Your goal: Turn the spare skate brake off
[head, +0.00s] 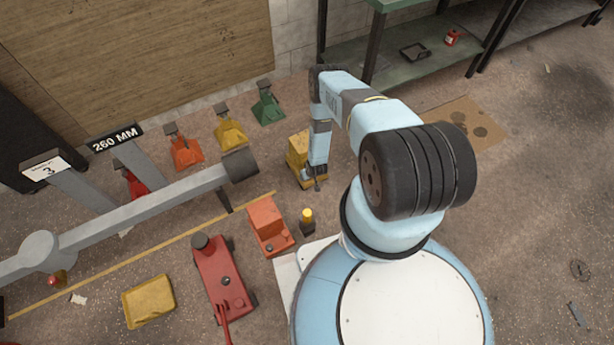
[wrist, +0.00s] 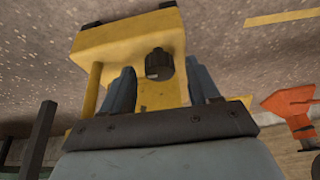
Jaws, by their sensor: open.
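A yellow skate (head: 299,148) stands on the floor, partly hidden behind my arm in the head view. In the wrist view the yellow skate (wrist: 98,42) fills the upper middle, with a dark round knob (wrist: 159,64) on its near face. I take this knob to be the brake control; its on or off setting cannot be read. My gripper (wrist: 161,82) is open, its two blue-grey fingers spread to the left and right of the knob. I cannot tell whether they touch it. In the head view my gripper (head: 316,182) points down beside the yellow skate.
Orange (head: 183,152), yellow (head: 230,132) and green (head: 267,108) stands line the wall side. A long grey beam (head: 150,208) crosses the left. A red box (head: 268,224), a yellow-topped post (head: 307,216) and a red jack (head: 220,278) stand nearer. Floor at the right is mostly clear.

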